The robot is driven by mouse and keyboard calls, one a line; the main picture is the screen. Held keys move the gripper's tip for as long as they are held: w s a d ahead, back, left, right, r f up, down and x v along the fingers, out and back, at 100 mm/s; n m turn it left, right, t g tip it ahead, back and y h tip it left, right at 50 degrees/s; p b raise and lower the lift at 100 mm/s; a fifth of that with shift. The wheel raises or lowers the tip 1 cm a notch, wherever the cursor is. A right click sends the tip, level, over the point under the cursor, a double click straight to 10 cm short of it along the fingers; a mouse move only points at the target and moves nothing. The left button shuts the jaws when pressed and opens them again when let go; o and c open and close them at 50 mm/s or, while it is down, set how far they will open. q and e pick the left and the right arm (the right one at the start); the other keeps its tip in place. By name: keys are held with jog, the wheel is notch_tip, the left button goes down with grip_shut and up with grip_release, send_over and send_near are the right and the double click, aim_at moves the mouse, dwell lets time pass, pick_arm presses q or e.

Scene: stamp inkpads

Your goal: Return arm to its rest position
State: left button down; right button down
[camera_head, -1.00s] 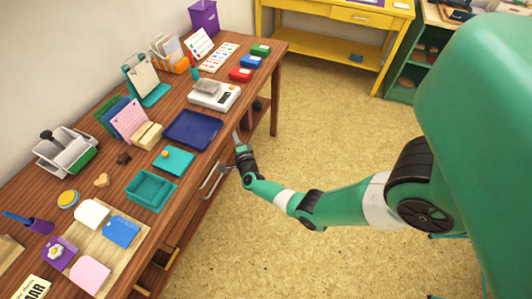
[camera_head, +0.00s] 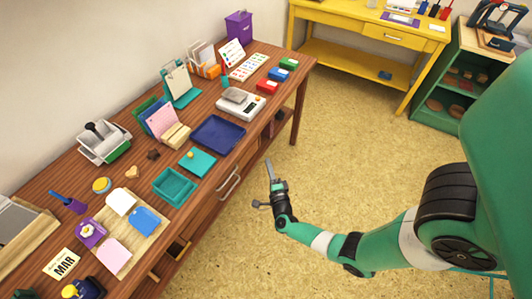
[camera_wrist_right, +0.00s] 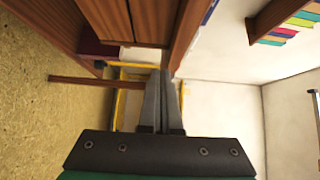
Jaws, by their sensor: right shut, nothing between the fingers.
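My right gripper (camera_head: 269,180) is at the end of my green arm, off the front edge of the wooden desk and over the floor. It is apart from the desk. In the right wrist view its two grey fingers (camera_wrist_right: 163,85) lie together with nothing between them. My left gripper does not show in either view.
The wooden desk (camera_head: 160,235) holds a dark blue tray (camera_head: 218,133), a teal bin (camera_head: 174,186), a scale (camera_head: 241,104) and inkpads. Its drawer handle (camera_head: 229,183) faces my gripper. A yellow table (camera_head: 360,29) and green shelf (camera_head: 453,85) stand behind. The floor between is clear.

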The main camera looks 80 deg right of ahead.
jog(key=shift+a, duration=0.15)
